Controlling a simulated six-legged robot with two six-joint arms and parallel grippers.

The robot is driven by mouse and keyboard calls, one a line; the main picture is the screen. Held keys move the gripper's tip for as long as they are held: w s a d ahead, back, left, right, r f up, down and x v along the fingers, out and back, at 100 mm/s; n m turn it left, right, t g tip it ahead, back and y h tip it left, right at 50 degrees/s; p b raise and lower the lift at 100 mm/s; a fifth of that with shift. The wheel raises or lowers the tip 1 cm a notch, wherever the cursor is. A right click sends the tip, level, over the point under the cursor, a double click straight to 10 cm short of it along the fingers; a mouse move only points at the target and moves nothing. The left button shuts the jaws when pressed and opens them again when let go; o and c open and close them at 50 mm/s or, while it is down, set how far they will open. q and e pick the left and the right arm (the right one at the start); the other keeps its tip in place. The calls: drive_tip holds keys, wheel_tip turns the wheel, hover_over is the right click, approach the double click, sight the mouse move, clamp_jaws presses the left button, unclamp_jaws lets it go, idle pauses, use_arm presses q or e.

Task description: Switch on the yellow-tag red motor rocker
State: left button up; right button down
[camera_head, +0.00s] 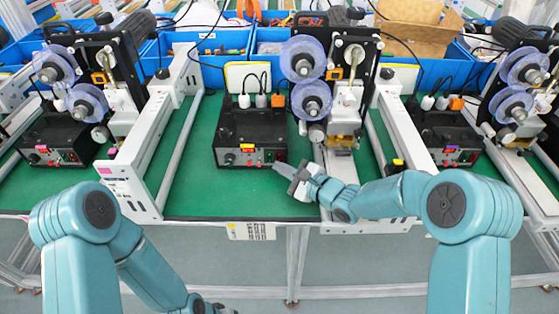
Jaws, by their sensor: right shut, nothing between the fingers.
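The black control box (250,125) in the middle has a yellow tag (247,147) on its front panel. A small dark red rocker (281,155) shows at the right end of that panel, too small to tell its position. My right gripper (279,169) is shut and empty, its tips pointing left just in front of and below the panel's right end. Whether it touches the box cannot be told. My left gripper (222,310) is low at the bottom edge, mostly cut off, away from the bench.
Similar black boxes stand at the left (60,135) with a pink tag and at the right (448,135). White rails (150,150) flank the middle station. Machines with blue reels (303,58) rise behind. The green mat (190,190) is clear left of the middle box.

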drive_tip(key=shift+w, duration=0.35)
drive_tip(key=shift+s, duration=0.2)
idle(0.4)
drive_tip(key=shift+s+r+p, duration=0.1)
drive_tip(key=shift+s+p, duration=0.25)
drive_tip(key=shift+s, duration=0.25)
drive_tip(key=shift+s+r+p, duration=0.15)
drive_tip(key=shift+s+r, duration=0.05)
drive_tip(key=shift+s, duration=1.05)
drive_tip(key=shift+s+r+p, duration=0.15)
drive_tip(key=shift+s+r, duration=0.05)
drive_tip(key=shift+s, duration=1.05)
